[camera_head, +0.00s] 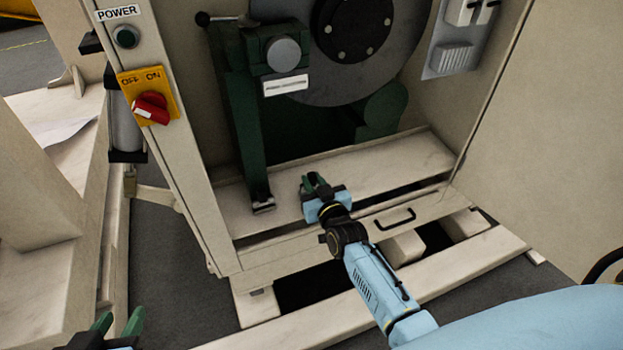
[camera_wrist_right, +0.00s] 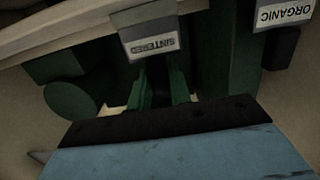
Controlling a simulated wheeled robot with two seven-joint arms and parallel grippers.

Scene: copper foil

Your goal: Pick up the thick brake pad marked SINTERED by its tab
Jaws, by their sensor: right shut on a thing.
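My right gripper (camera_head: 312,183) is low in front of the green machine, over the pale ledge. In the right wrist view its two green fingers (camera_wrist_right: 160,88) are closed in on a narrow dark piece, which I take for the tab of the brake pad (camera_wrist_right: 158,76); most of the pad is hidden. A grey plate marked SINTERED (camera_wrist_right: 155,43) shows upside down just beyond the fingertips. A second plate marked ORGANIC (camera_wrist_right: 285,12) is at the upper right, with a dark block below it. My left gripper (camera_head: 117,327) is at the lower left, with its green fingers apart and nothing between them.
The large grey disc (camera_head: 375,70) and green caliper (camera_head: 268,60) stand above the ledge (camera_head: 390,165). A black handle (camera_head: 395,218) is on the front panel. A red switch (camera_head: 151,108) is on the left post. Pallet slats (camera_head: 480,265) lie in front.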

